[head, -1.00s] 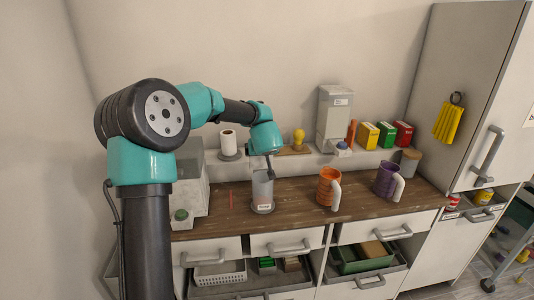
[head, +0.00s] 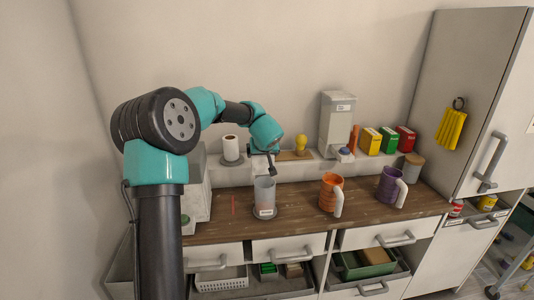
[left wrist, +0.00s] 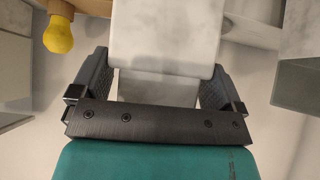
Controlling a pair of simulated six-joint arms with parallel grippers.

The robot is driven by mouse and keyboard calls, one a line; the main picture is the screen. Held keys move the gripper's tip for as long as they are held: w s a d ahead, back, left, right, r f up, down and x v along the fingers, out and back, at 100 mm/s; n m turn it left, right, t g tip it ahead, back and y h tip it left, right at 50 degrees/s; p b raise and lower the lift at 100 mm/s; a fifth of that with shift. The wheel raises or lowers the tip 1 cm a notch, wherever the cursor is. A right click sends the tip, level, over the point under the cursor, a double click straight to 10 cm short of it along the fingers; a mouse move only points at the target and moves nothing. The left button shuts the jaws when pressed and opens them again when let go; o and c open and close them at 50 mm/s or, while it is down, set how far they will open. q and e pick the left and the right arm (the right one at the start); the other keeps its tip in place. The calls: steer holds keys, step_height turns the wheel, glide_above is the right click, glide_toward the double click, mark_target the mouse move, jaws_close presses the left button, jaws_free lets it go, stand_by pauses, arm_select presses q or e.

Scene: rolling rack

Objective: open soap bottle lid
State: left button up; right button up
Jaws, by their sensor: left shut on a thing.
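A grey labelled cylinder (head: 265,198), possibly the soap bottle, stands upright on a round grey base on the wooden worktop. My left gripper (head: 271,165) is just above its top, seen nearly edge-on. In the left wrist view the two dark fingers (left wrist: 153,82) stand well apart on either side of a pale grey, flat-faced thing (left wrist: 165,40), and are shut on it. I cannot tell if this is a lid or part of a bottle. A tall grey dispenser (head: 336,122) with a label stands on the back shelf. My right gripper is not in view.
An orange mug (head: 328,193) and a purple mug (head: 388,185) stand right of the cylinder. A paper roll (head: 230,149) and a yellow bulb (head: 301,142) are behind it; the bulb also shows in the left wrist view (left wrist: 58,32). Open drawers (head: 290,295) lie below the worktop.

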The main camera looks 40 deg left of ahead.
arm_select(q)
steer(key=shift+w+a, duration=0.1)
stand_by(0.4)
steer(key=o, duration=0.9)
steer(key=v, duration=1.7)
steer(key=shift+r, duration=0.1)
